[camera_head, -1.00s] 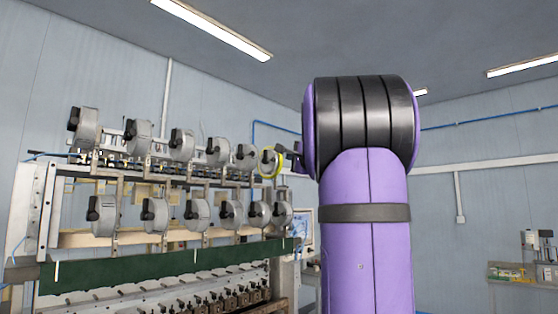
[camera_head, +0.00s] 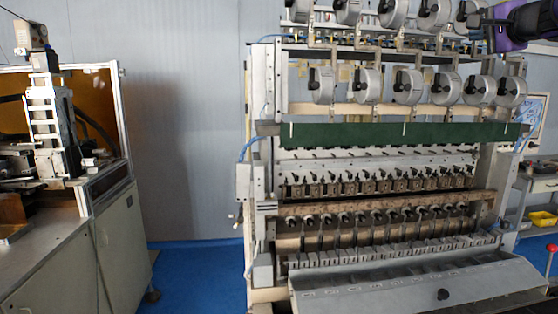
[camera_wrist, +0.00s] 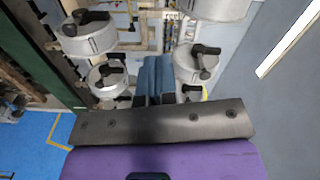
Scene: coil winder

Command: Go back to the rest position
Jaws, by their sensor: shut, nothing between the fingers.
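My gripper (camera_wrist: 154,75) shows in the wrist view as two blue-grey fingers side by side, shut and empty. It points in among the winder's grey spool drums, with one drum (camera_wrist: 88,36) on the left and another (camera_wrist: 198,62) on the right. No drum is between the fingers. A yellow rim (camera_wrist: 205,93) shows partly behind the dark bar of my wrist. In the head view only part of my purple and black arm shows at the top right, beside the drums, and I cannot make out the fingers there.
The coil winder (camera_head: 380,205) fills the middle and right of the head view, with its green strip (camera_head: 350,135) below the drums. A cabinet machine (camera_head: 110,215) stands left. Blue floor (camera_head: 195,275) lies free between them. A yellow bin (camera_head: 543,218) is at the right.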

